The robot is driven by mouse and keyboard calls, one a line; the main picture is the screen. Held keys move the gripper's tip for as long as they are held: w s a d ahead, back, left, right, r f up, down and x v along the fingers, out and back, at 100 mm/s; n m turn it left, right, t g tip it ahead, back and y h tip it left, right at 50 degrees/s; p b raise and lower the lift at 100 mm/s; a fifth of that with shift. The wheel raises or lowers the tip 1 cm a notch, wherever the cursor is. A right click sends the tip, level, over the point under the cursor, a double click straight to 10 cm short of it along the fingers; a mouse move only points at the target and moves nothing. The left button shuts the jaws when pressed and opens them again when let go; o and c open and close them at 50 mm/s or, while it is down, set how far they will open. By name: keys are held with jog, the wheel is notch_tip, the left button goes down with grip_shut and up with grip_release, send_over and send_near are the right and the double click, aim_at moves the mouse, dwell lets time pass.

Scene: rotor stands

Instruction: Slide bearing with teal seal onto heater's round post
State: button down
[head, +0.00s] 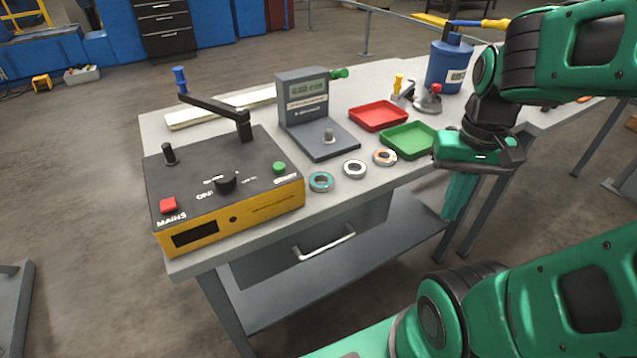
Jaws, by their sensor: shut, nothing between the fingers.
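The bearing with the teal seal (311,182) lies flat on the table in front of the display gauge, just right of the heater, at the left end of a row of bearings. The heater (250,208) is a yellow box with a dark top. A short round post (168,154) stands upright and bare at its back left. A dark crossbar (212,109) with a blue handle reaches from the taller back-right post, raised and swung behind the round post. My gripper (458,198) points down, shut and empty, at the right beyond the table's front edge, apart from every bearing.
A bearing with a pale seal (346,171) and one with an orange seal (376,159) lie to the right. A display gauge (303,97) with a stub stands behind. Red (378,127) and green (409,153) trays and a blue can (440,75) are farther right.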

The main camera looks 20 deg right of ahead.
jog(key=c, duration=2.2)
grip_release()
jog(key=o, duration=1)
jog(key=shift+w+a+r+m, duration=0.1)
jog(key=shift+w+r+m, duration=0.1)
jog(key=shift+r, duration=0.2)
jog(key=shift+w+r+m, duration=0.1)
jog(key=shift+r+m, duration=0.1)
jog(key=shift+r, duration=0.15)
jog(key=shift+o, duration=1.4)
jog(key=w+a+r+m, duration=0.2)
jog(key=w+m, duration=0.1)
jog(key=w, duration=0.5)
jog(key=shift+w+a+h, duration=0.35)
jog(key=shift+a+h, duration=0.05)
jog(key=m, duration=0.6)
send_near(321, 172)
notch_tip(321, 172, up, 2)
jog(key=s, duration=0.3)
jog(key=shift+y, duration=0.3)
jog(key=shift+w+a+f, duration=0.1)
jog(key=shift+f, duration=2.4)
jog(key=shift+w+a+f, duration=0.1)
jog(key=shift+a+f, duration=0.05)
jog(key=shift+f, duration=2.35)
jog(key=c, duration=0.9)
